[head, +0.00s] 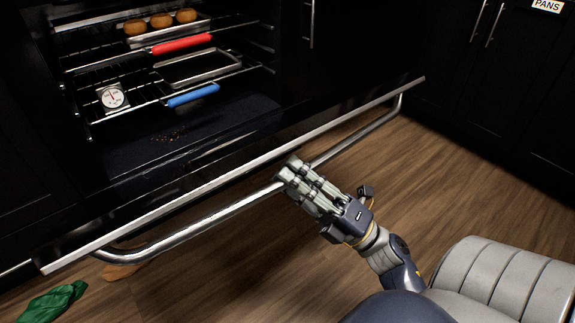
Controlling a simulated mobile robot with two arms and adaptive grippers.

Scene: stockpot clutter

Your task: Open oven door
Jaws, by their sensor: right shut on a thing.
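The oven door (235,172) is swung down and open, seen almost edge-on across the middle of the head view, with the lit oven cavity showing behind it. Its silver bar handle (205,226) runs along the near side of the door. My right gripper (290,178) is shut on the handle a little right of its middle, with the fingers over the bar. The far side of the fingers is hidden. My left gripper is not in view.
Crumbs lie on the oven floor. A green cloth (52,303) lies on the wooden floor at lower left. Dark cabinets stand right.

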